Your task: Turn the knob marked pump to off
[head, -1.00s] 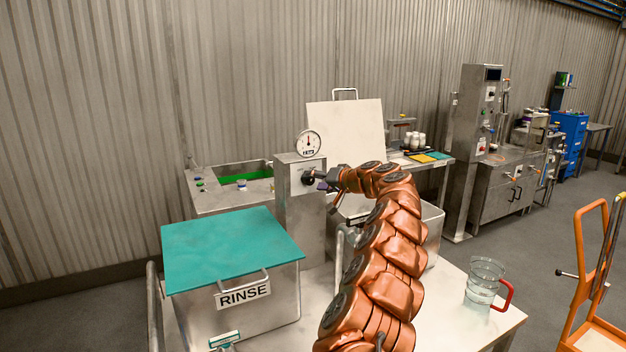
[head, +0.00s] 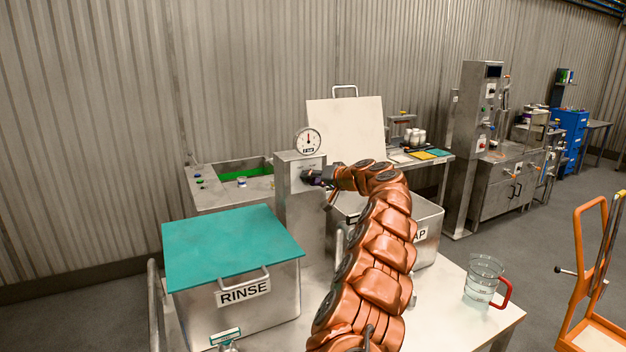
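The knob (head: 306,175) is a small dark shape on the front of the grey metal post (head: 297,205), below a round white gauge (head: 308,141). It is mostly covered by my gripper, and its marking and pointer cannot be read.
A RINSE tank (head: 243,309) with a teal lid (head: 232,245) stands left of the post. A second steel tank (head: 430,232) with an upright pale lid (head: 345,130) is behind my arm. A glass jug (head: 482,282) with a red handle stands right on the table (head: 447,300).

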